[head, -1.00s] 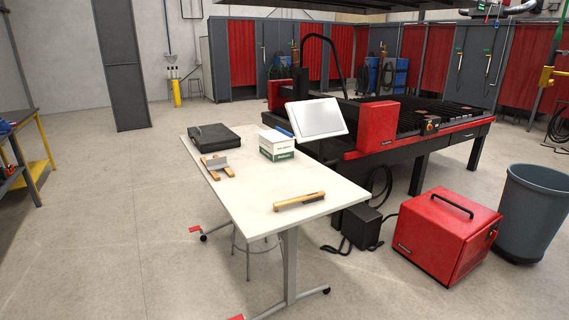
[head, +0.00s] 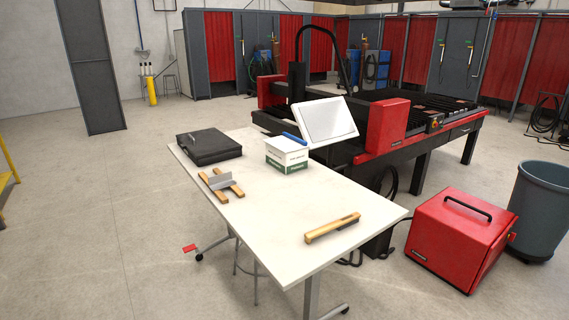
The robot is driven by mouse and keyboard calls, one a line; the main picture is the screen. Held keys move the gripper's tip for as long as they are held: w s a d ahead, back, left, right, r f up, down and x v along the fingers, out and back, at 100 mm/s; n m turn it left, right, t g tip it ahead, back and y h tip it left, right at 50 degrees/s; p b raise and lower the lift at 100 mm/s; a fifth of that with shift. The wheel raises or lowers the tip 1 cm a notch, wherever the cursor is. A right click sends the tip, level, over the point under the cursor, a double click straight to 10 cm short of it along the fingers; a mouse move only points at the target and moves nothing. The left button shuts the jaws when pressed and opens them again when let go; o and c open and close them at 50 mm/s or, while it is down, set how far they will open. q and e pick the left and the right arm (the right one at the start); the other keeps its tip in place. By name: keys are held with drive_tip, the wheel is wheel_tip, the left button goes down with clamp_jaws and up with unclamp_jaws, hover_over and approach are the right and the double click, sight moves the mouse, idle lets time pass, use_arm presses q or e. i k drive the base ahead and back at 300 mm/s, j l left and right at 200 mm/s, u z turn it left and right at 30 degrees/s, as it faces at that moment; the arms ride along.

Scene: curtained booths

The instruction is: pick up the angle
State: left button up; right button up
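The angle (head: 221,181) is a small grey metal piece on the white table (head: 270,215). It appears to rest across two light wooden strips (head: 228,190) near the table's left edge. Neither of my grippers shows in the head view.
A black case (head: 208,145) lies behind the angle. A white and green box (head: 287,155) with a blue item on top stands to its right. A wooden-handled tool (head: 332,228) lies near the front. A red machine box (head: 460,238) and grey bin (head: 540,210) stand right.

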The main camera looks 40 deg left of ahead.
sight(225, 180)
drive_tip(key=i+j, duration=0.1)
drive_tip(key=j, duration=0.6)
drive_tip(key=i+j, duration=0.1)
drive_tip(key=j, duration=0.6)
drive_tip(key=i+j, duration=0.1)
drive_tip(key=j, duration=0.6)
drive_tip(key=i+j, duration=0.1)
drive_tip(key=j, duration=1.25)
drive_tip(key=i, duration=0.05)
